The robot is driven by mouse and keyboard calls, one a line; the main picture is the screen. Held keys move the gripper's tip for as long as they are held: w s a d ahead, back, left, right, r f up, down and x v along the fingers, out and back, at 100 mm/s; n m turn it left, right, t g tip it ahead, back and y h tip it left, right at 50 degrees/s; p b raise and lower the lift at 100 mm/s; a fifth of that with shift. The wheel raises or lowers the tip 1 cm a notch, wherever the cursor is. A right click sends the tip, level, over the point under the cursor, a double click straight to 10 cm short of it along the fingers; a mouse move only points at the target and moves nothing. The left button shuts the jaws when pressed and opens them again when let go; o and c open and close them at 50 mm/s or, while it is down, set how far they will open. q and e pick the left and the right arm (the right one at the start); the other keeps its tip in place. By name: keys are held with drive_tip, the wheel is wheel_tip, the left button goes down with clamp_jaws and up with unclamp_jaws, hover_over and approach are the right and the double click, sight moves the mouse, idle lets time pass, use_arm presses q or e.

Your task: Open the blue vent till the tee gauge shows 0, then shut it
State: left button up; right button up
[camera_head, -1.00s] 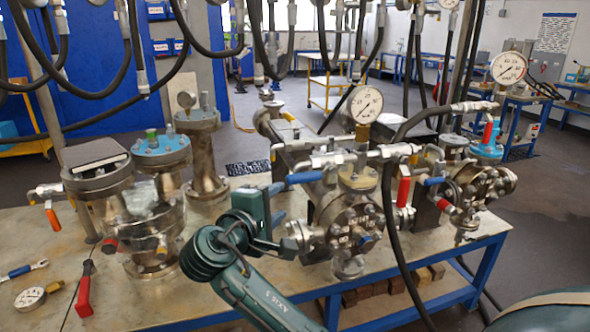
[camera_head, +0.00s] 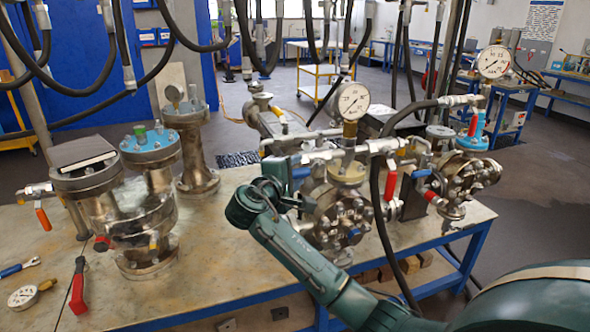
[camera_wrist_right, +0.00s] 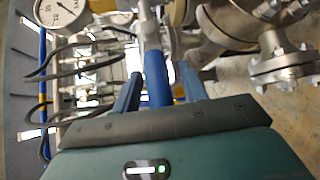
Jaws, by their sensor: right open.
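My right gripper (camera_head: 298,173) is at the left side of the middle flanged vessel (camera_head: 340,210), under its pipework. In the wrist view the open right gripper (camera_wrist_right: 160,88) has a blue lever handle (camera_wrist_right: 155,75) between its two fingers, with gaps beside it. In the head view the gripper mostly hides this handle. A round white gauge (camera_head: 353,101) stands on top of the middle vessel; its dial also shows in the wrist view (camera_wrist_right: 62,10), cut off by the edge. Its reading is too small to tell. My left gripper is not in view.
Another blue lever (camera_head: 421,174) and a red lever (camera_head: 390,184) are right of the middle vessel. A second gauge (camera_head: 494,61) stands at the right. Black hoses hang around the vessels. A red-handled tool (camera_head: 78,287) and loose gauge (camera_head: 23,297) lie front left.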

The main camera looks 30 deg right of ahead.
drive_tip(key=shift+d, duration=0.1)
drive_tip(key=shift+c, duration=0.4)
clamp_jaws()
